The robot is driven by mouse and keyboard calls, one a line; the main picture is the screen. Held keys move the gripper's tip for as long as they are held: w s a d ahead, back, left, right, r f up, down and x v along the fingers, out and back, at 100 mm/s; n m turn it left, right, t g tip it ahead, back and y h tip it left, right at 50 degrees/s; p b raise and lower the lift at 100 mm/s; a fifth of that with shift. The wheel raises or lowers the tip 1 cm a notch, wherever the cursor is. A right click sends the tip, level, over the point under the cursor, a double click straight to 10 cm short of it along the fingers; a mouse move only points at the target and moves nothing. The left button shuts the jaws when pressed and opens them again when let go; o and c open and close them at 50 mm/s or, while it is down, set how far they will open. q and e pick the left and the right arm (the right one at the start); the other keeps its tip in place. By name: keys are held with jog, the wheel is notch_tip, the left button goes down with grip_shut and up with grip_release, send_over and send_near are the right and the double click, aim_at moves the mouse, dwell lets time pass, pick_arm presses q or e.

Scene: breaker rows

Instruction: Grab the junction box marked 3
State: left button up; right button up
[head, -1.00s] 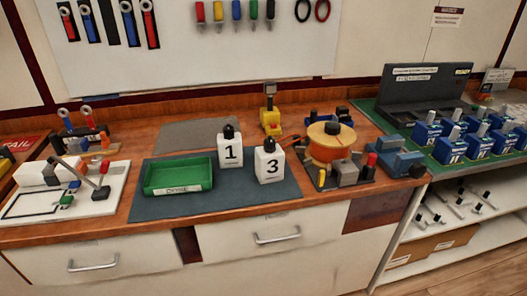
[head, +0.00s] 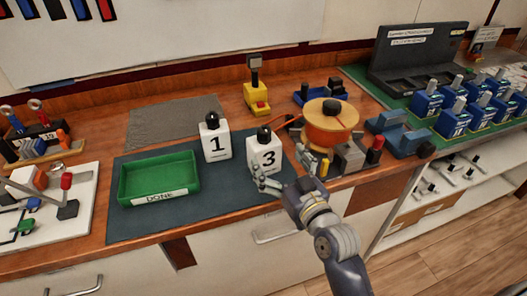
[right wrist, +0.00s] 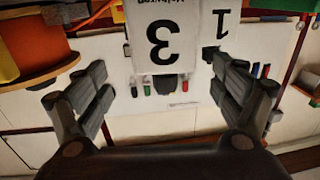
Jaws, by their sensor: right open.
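The junction box marked 3 (head: 264,156) is white with a black knob on top. It stands upright on the dark mat (head: 130,225). The similar box marked 1 (head: 214,142) stands just behind it to the left. My right gripper (head: 285,172) is open in front of box 3, its fingers spread towards the box's front and right. In the right wrist view, box 3 (right wrist: 165,45) appears upside down between the spread fingers (right wrist: 160,78), with gaps on both sides. My left gripper is not in view.
A green tray labelled DONE (head: 158,195) sits left of the boxes on the mat. An orange reel (head: 331,122) on a stand is close to the right of box 3. A yellow tool (head: 257,98) stands behind. Blue units (head: 425,103) stand at far right.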

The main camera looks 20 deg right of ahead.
aim_at(264, 145)
jog(key=shift+w+a+f, duration=0.15)
jog(key=shift+w, duration=0.85)
jog(key=shift+w+a, duration=0.1)
jog(key=shift+w, duration=0.25)
jog(key=w, duration=0.2)
jog(key=w+a+p, duration=0.1)
jog(key=w, duration=0.1)
jog(key=shift+f, duration=0.2)
jog(key=shift+w+f, duration=0.1)
jog(key=shift+w, duration=0.2)
jog(key=shift+s, duration=0.1)
jog(key=shift+c, duration=0.3)
jog(key=c, duration=1.4)
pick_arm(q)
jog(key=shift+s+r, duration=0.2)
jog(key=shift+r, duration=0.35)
pick_arm(e)
jog(key=shift+c, duration=0.2)
jog(key=shift+r, duration=0.2)
